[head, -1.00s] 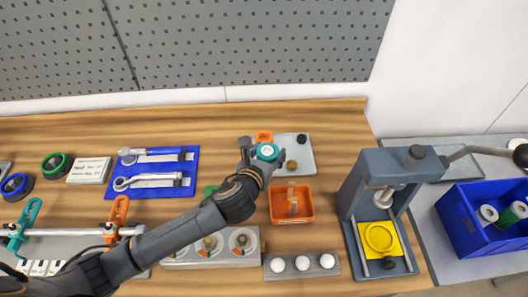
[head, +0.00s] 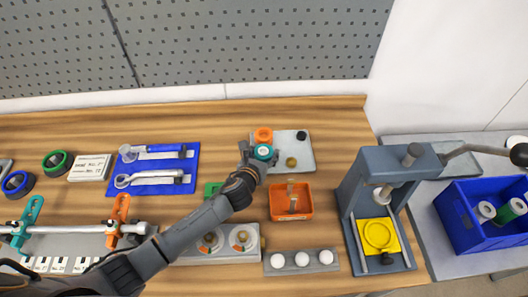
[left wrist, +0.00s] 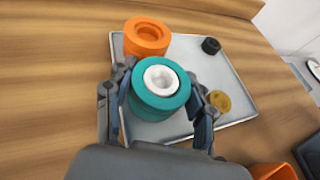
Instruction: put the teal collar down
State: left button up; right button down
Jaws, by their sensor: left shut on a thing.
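The teal collar (left wrist: 160,92) is a thick ring with a white piece (left wrist: 161,78) in its middle. My left gripper (left wrist: 160,100) is shut on it, with a finger on each side. In the head view the collar (head: 263,152) is at the left part of the grey tray (head: 302,167). The collar looks upright over the tray (left wrist: 215,70); whether it touches the tray I cannot tell. An orange collar (left wrist: 147,36) stands just behind it. My right gripper is not in view.
A small black part (head: 301,135) and a brass part (head: 291,162) are on the tray. An orange bin (head: 276,202) stands in front of it, and a grey press (head: 350,190) to the right. The tray's right side has bare room.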

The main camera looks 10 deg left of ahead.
pick_arm(q)
jog(key=shift+f, duration=0.2)
jog(key=o, duration=1.4)
jog(key=shift+c, duration=0.2)
jog(key=shift+r, duration=0.1)
jog(key=shift+r, duration=0.2)
jog(key=shift+s+a, duration=0.1)
jog(key=shift+s, duration=0.2)
jog(key=v, duration=1.1)
jog(key=shift+s+r+b, duration=0.15)
jog(key=shift+s+b, duration=0.05)
jog(key=shift+b, duration=0.15)
